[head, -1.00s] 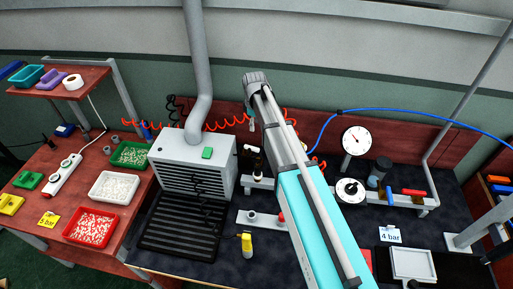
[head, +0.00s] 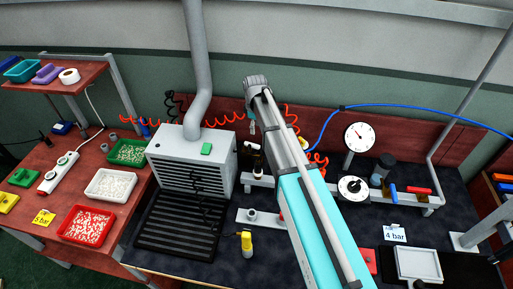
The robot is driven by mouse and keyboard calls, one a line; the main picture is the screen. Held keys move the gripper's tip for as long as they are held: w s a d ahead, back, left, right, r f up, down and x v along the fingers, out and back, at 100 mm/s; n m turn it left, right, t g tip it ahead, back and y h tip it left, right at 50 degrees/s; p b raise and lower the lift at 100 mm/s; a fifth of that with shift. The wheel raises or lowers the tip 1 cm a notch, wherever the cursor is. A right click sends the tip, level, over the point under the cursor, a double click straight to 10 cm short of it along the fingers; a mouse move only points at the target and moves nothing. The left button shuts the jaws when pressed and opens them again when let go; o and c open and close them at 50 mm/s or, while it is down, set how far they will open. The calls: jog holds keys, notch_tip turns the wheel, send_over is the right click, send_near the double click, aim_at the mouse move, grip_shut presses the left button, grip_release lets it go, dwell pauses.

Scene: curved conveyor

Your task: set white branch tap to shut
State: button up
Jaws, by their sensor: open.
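My arm reaches away over the bench, and my gripper (head: 251,125) hangs at its far end, small in the picture, in front of the red-brown back board. It is open and I see nothing held in it. A grey pipe manifold runs along the bench behind my arm. Below my gripper, a small white and dark fitting (head: 256,160) stands at the manifold's left end, apart from the gripper. I cannot tell for sure whether it is the white branch tap or how its handle is set. A blue tap handle (head: 393,191) and a red tap handle (head: 418,190) show at the right end.
A grey slatted box (head: 192,162) with a duct stands left of the arm. A pressure gauge (head: 359,137) and a round dial (head: 352,188) stand right of it. Coiled red hose and a blue hose (head: 420,113) cross the back.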

aim_at(256, 145)
jog(key=shift+f+b, duration=4.8)
jog(key=shift+f, duration=0.3)
grip_shut()
jog(key=shift+d, duration=0.15)
